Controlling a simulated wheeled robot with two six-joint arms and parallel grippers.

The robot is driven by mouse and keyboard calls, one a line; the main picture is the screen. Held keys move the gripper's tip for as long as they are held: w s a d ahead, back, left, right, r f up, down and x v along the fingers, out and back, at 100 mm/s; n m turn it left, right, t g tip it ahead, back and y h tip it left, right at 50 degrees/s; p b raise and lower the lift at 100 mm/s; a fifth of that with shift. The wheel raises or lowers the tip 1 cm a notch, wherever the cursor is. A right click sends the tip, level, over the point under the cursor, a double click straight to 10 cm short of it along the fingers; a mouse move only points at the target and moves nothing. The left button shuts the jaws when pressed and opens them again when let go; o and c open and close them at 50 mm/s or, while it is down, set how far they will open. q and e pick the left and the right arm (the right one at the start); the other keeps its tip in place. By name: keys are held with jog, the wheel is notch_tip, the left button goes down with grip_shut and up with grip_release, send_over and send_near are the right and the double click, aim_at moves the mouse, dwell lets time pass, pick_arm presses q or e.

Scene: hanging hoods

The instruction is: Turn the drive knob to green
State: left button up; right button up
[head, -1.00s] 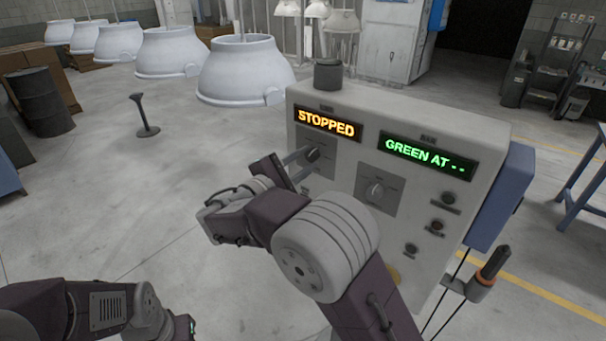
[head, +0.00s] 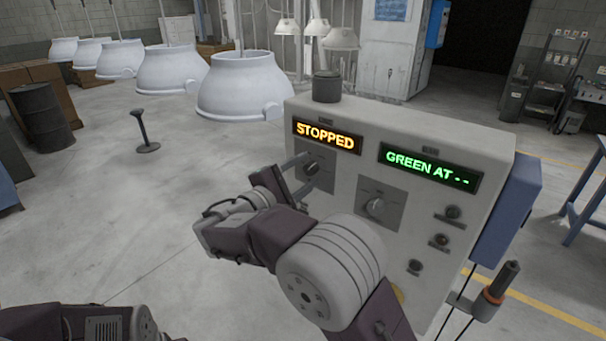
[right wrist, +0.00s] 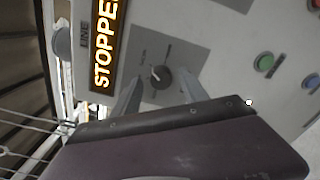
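The grey control box (head: 400,125) carries two dark knobs. The left knob (head: 312,168) is below the orange "STOPPED" display (head: 323,136). The right knob (head: 375,206) is below the green "GREEN AT - -" display (head: 430,166). I cannot read which knob is labelled drive. My right gripper (head: 299,177) is at the left knob. In the right wrist view its fingers (right wrist: 160,92) stand apart on either side of that knob (right wrist: 161,77), with gaps visible between. Of my left arm only links show at the lower left; its gripper is out of view.
Several white hoods (head: 240,86) hang behind and left of the box. A dark cylinder (head: 327,87) stands on its top. Push buttons (head: 438,241) sit at its lower right. A tool with an orange ring (head: 497,290) is at its right. Open floor lies left.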

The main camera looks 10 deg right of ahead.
jog(key=shift+w+f, duration=0.1)
jog(key=shift+s+a, duration=0.25)
jog(key=shift+s, duration=0.05)
jog(key=b+v, duration=0.1)
jog(key=v, duration=0.7)
jog(key=shift+a, duration=0.1)
